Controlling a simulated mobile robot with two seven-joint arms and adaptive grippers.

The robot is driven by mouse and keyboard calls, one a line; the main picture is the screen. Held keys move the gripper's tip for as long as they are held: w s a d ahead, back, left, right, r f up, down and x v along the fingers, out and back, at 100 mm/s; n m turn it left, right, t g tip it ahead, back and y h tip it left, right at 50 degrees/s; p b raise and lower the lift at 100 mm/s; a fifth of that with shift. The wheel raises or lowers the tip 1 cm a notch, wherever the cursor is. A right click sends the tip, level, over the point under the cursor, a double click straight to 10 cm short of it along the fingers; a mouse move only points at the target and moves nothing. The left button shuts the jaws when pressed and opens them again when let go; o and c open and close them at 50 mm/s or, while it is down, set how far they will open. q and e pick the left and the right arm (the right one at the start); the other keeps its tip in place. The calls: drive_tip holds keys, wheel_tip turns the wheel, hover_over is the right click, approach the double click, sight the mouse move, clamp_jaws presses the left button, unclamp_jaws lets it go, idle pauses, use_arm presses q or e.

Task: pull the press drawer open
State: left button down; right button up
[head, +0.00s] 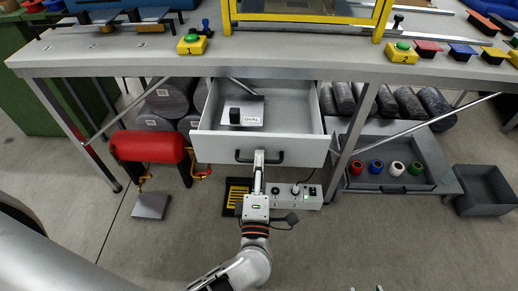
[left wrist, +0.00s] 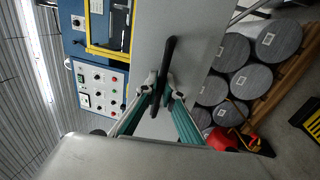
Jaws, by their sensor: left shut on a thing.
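The press drawer (head: 305,150) is light grey and stands pulled out below the bench top. Inside it lie a white plate marked OVAL (head: 240,118) and a small black block (head: 234,116). My left gripper (head: 259,157) is shut on the black drawer handle (head: 277,160), at about its middle. In the left wrist view the two fingertips (left wrist: 161,91) close around the dark handle (left wrist: 169,62), with the drawer front (left wrist: 188,48) behind it. Of my right gripper only small tips seem to show at the bottom edge of the head view, and their state is unclear.
A grey tray (head: 390,183) with several coloured rolls is at right.

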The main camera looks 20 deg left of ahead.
use_arm(q)
drive_tip(key=shift+s+d, duration=0.15)
drive_tip(key=shift+s, duration=0.2)
drive_tip(key=c, duration=2.5)
unclamp_jaws()
drive_tip(key=v, duration=1.2)
